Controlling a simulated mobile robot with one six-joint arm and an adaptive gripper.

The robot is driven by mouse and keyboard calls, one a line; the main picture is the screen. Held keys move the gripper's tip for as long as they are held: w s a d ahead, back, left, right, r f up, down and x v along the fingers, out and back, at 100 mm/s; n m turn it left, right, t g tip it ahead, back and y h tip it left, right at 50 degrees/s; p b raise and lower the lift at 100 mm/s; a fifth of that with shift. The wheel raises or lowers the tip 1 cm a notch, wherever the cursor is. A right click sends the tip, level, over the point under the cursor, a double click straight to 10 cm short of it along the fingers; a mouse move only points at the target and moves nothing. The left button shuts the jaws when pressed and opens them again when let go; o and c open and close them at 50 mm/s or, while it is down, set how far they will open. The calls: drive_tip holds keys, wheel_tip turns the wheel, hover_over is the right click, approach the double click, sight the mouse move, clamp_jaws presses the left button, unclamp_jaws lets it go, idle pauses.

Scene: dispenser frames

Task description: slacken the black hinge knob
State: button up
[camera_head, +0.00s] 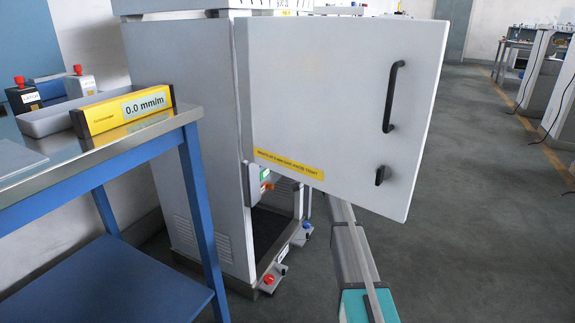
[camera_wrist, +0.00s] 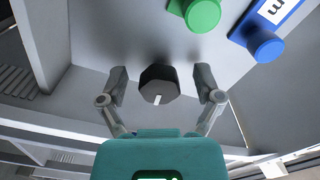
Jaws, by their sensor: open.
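The black knob (camera_wrist: 158,84) shows in the wrist view, with a short white mark on its front. My gripper (camera_wrist: 160,74) is open, one finger on each side of the knob. A gap shows between the knob and each finger, so neither appears to touch it. The knob sits on a light grey surface. In the head view I cannot make out this knob or my gripper; the open cabinet door (camera_head: 330,105) hides part of the cabinet and of what lies behind it.
A green knob (camera_wrist: 203,15) and a blue knob (camera_wrist: 265,45) with a white label are above right of the black knob in the wrist view. The door has a black handle (camera_head: 391,97) and small black latch (camera_head: 380,175). A blue-legged table (camera_head: 193,160) stands left.

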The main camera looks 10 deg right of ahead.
drive_tip(key=shift+d, duration=0.1)
drive_tip(key=v, duration=1.2)
drive_tip(key=shift+a, duration=0.2)
drive_tip(key=s+a+f+n+g+h, duration=0.1)
drive_tip(key=s+a+f+g+h, duration=0.2)
drive_tip(key=s+a+f, duration=0.45)
drive_tip(key=s+a+f+n+g+h, duration=0.1)
drive_tip(key=s+a+f+g+h, duration=0.3)
drive_tip(key=s, duration=0.7)
drive_tip(key=s+d+f+g+h, duration=0.1)
drive_tip(key=s+d+f+h, duration=0.2)
drive_tip(key=s, duration=0.6)
drive_tip(key=s+d+f+g+h, duration=0.1)
drive_tip(key=s+f+g+h, duration=0.1)
drive_tip(key=s+f+h, duration=0.45)
drive_tip(key=s+r+y+p, duration=0.1)
drive_tip(key=s+r+p, duration=0.1)
drive_tip(key=r+p, duration=2.4)
drive_tip(key=s+r+y+p, duration=0.1)
drive_tip(key=s+r+p, duration=0.1)
drive_tip(key=r+p, duration=2.3)
wheel_tip(320, 180, up, 3)
drive_tip(key=shift+r+g+p, duration=0.1)
drive_tip(key=shift+g+p, duration=0.2)
drive_tip(key=shift+p, duration=0.1)
